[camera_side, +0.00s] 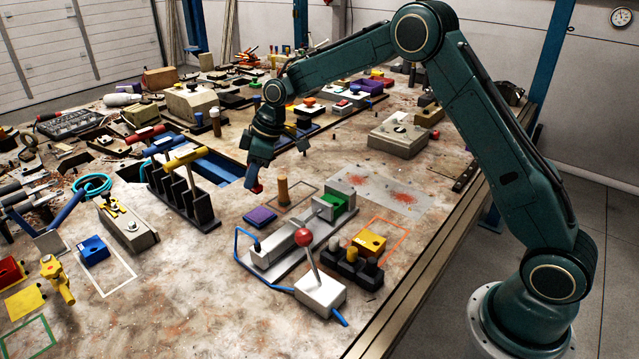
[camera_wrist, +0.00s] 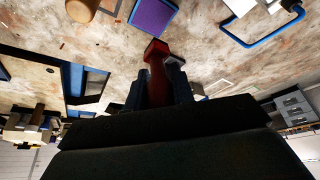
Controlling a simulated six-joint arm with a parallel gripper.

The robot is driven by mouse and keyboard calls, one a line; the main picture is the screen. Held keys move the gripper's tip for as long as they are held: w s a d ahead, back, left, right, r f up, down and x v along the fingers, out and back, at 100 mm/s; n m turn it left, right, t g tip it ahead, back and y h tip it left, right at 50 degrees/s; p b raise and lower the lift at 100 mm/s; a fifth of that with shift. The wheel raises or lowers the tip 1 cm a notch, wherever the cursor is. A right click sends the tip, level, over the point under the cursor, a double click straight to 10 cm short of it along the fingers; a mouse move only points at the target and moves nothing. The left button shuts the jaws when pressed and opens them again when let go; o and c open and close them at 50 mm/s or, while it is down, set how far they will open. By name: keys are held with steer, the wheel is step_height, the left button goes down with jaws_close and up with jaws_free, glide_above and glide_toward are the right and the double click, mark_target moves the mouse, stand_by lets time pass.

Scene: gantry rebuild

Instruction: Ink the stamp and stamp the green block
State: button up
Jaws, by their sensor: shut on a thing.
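My gripper (camera_side: 257,178) is shut on a red stamp (camera_side: 256,188) and holds it above the bench; the stamp (camera_wrist: 157,72) also shows between the dark fingers in the wrist view. The purple ink pad (camera_side: 260,216) lies on the bench below and slightly right of the stamp in the side view. In the wrist view the pad (camera_wrist: 153,15) is beyond the stamp's end, at the top. The green block (camera_side: 345,201) sits in a grey clamp fixture to the right of the pad. The stamp's face cannot be made out.
A wooden peg (camera_side: 283,190) stands between gripper and clamp. A black rack (camera_side: 203,209) with coloured handles is to the left. A red-knobbed lever box (camera_side: 320,294) and a yellow block (camera_side: 369,242) are nearer the front. Bare bench lies around the pad.

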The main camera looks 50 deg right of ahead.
steer(key=shift+f, duration=0.25)
glide_above(257, 215)
steer(key=shift+f, duration=2.75)
steer(key=shift+f, duration=0.6)
steer(key=shift+r, duration=3.6)
steer(key=shift+d, duration=0.15)
